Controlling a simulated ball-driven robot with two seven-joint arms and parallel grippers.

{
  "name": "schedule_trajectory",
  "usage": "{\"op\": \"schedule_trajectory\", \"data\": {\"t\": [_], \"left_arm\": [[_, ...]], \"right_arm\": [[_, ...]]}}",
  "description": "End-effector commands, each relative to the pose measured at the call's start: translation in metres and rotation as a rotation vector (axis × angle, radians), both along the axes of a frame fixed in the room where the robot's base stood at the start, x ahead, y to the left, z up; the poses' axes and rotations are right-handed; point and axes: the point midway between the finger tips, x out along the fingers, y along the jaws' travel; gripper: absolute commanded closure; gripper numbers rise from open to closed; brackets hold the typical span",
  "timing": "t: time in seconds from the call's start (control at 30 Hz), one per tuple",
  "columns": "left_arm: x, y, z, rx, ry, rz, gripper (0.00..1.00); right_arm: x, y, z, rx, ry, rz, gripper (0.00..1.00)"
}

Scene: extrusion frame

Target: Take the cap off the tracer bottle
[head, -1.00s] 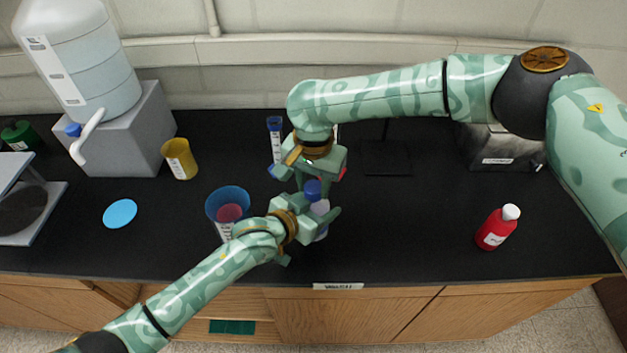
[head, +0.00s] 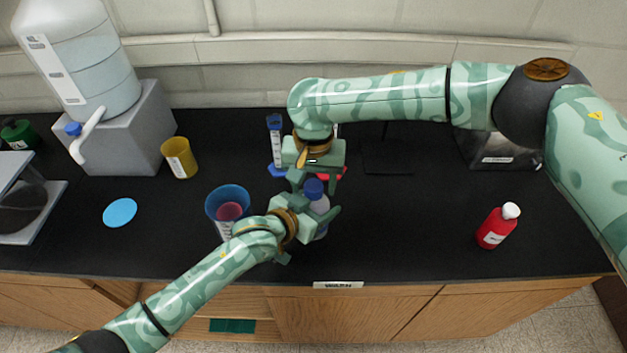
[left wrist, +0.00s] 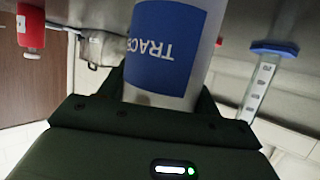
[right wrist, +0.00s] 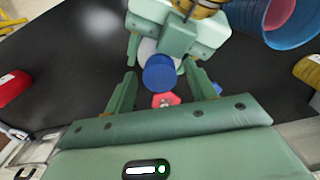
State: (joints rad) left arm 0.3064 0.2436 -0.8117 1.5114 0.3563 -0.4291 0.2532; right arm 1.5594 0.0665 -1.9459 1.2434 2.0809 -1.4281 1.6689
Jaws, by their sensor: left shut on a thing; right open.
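The tracer bottle (head: 321,204) is pale with a blue label, and stands upright by the bench front. Its label, partly reading "TRAC", shows in the left wrist view (left wrist: 166,50). My left gripper (head: 314,213) is shut on the bottle's body. The blue cap (head: 313,188) is on the bottle; it also shows in the right wrist view (right wrist: 159,73). My right gripper (head: 316,182) is open, pointing down at the cap from behind. In the right wrist view its fingers (right wrist: 163,90) are on either side of the cap; I cannot tell how deep they reach.
A blue cup (head: 228,199) with a smaller red one inside stands left of the bottle. A graduated cylinder (head: 275,145) stands behind my right gripper. A red bottle with a white cap (head: 495,227) stands at right. The bench between it and the tracer bottle is clear.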

Motion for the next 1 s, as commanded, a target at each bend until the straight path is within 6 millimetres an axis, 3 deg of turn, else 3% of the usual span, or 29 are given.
{"op": "schedule_trajectory", "data": {"t": [0.17, 0.43, 0.63, 0.67, 0.73, 1.0], "left_arm": [[0.000, 0.000, 0.000, 0.000, 0.001, 0.000, 1.00], [0.000, 0.000, 0.000, 0.000, 0.001, 0.000, 1.00], [0.000, 0.000, 0.000, 0.000, 0.001, 0.000, 1.00], [0.000, 0.000, 0.000, 0.000, 0.001, 0.000, 0.34], [0.000, 0.000, 0.000, 0.000, 0.001, 0.000, 0.14], [0.000, 0.000, 0.000, 0.000, 0.000, 0.000, 0.11]], "right_arm": [[0.001, 0.000, 0.007, 0.001, -0.001, 0.000, 0.44], [0.001, 0.000, 0.043, 0.000, -0.001, 0.000, 0.44], [0.000, 0.000, 0.045, 0.000, 0.000, -0.001, 0.44], [0.000, 0.000, 0.045, 0.000, 0.000, -0.001, 0.44], [0.000, 0.000, 0.045, 0.000, 0.000, -0.001, 0.44], [0.000, 0.000, 0.045, 0.000, 0.000, -0.001, 0.44]]}}
